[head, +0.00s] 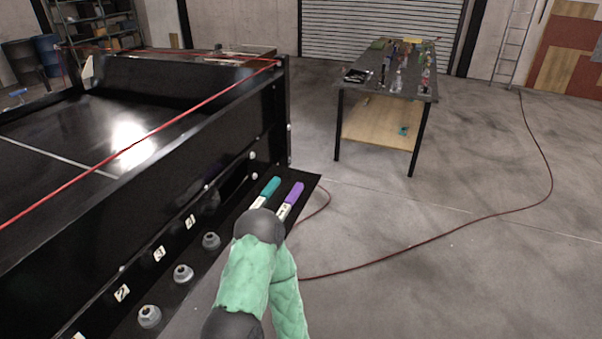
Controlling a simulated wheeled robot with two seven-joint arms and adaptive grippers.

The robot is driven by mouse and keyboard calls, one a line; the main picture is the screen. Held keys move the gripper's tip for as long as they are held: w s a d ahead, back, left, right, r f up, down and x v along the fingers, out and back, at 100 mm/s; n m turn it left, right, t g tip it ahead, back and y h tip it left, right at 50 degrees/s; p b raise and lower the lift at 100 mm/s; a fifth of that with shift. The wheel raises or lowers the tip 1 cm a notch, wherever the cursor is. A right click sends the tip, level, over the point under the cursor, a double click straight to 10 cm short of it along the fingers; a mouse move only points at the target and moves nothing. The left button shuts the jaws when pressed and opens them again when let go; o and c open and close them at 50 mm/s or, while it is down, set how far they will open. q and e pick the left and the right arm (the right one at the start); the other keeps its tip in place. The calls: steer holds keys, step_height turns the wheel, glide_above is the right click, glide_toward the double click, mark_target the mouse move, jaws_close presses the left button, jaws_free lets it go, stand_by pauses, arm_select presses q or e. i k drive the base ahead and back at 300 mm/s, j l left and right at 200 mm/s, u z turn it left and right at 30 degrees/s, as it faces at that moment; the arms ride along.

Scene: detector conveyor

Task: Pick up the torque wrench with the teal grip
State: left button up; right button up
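The torque wrench with the teal grip (266,191) lies on a narrow black ledge along the side of the conveyor frame. A second tool with a purple grip (293,195) lies just to its right, roughly parallel. The lower parts of both tools are hidden behind one of my arms, which has mint green sleeves and dark joints and rises from the bottom middle. I cannot tell which arm it is. Neither gripper shows, and nothing visible touches the teal grip.
Several large nuts (183,273) stand along the black ledge (309,182) beside numbered labels. The black conveyor frame (224,110) fills the left, with a red cable (140,140) across it. A cluttered workbench (362,92) stands behind. Open floor lies right, crossed by a red hose (437,237).

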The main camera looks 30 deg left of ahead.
mark_target(265, 194)
steer(key=i+l+z, duration=0.25)
steer(key=i, duration=0.45)
steer(key=i+j+z, duration=0.1)
steer(key=i+z, duration=0.15)
steer(key=i, duration=0.4)
steer(key=i+j+z, duration=0.15)
steer(key=i+z, duration=0.15)
steer(key=i, duration=0.4)
steer(key=i+u, duration=0.1)
steer(key=u, duration=0.35)
steer(key=i+u, duration=0.1)
steer(key=u, duration=0.35)
steer(key=i+l+u, duration=0.1)
steer(key=u, duration=0.3)
steer(key=i+l+u, duration=0.1)
steer(key=u, duration=0.35)
